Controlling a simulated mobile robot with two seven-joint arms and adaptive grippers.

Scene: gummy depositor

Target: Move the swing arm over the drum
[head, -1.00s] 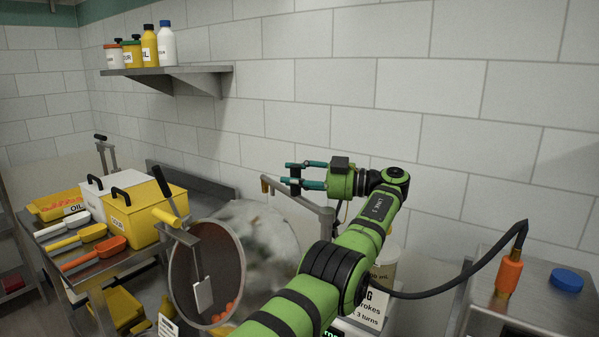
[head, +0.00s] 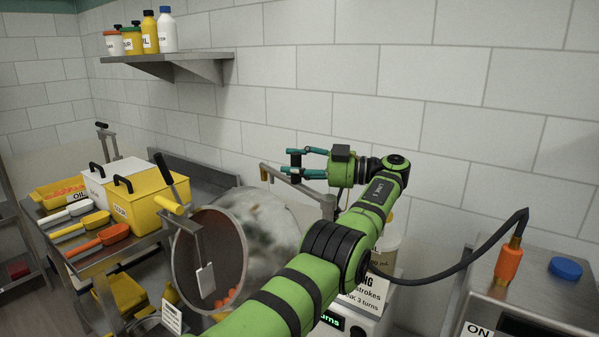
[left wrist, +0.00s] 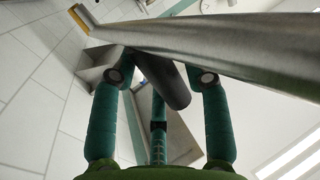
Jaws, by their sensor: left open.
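The swing arm (head: 312,187) is a grey metal bar with a yellow-orange end piece, behind the drum; it also crosses the top of the left wrist view (left wrist: 230,38). A dark cylindrical handle (left wrist: 168,82) hangs from it. The drum (head: 270,222) is a shiny metal vessel, its round mouth facing left and front, with orange pieces inside. My left gripper (head: 296,164) is open at the bar, its teal fingers pointing left in the head view. In the left wrist view the handle lies between the open fingertips; contact cannot be told. My right gripper is out of view.
Yellow and white bins (head: 150,203) and scoops fill the left bench. A wall shelf (head: 170,60) holds bottles. A black cable (head: 450,272) with an orange plug and a blue button (head: 565,267) are at right.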

